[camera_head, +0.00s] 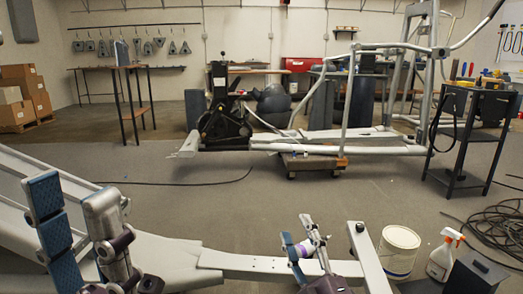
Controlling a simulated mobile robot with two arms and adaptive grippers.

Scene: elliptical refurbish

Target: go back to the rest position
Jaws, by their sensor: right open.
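My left gripper (80,205) is at the lower left, over the pale grey metal frame of the machine in front of me. One finger shows blue textured pads, the other is grey, and a gap separates them; nothing shows between them. My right gripper (305,232) is at the bottom centre, beside a flat bar of the grey frame (250,262). Its fingers stand apart. A small white and purple thing (304,248) shows at its fingers; I cannot tell whether it is beyond them.
At the lower right are a white bucket (398,252), a spray bottle (440,262) and coiled black cable (490,228). A dark cart (468,135) stands at right. An exercise machine (350,135) rests on a wooden dolly (312,162). Grey floor mat (210,205) lies open in the middle.

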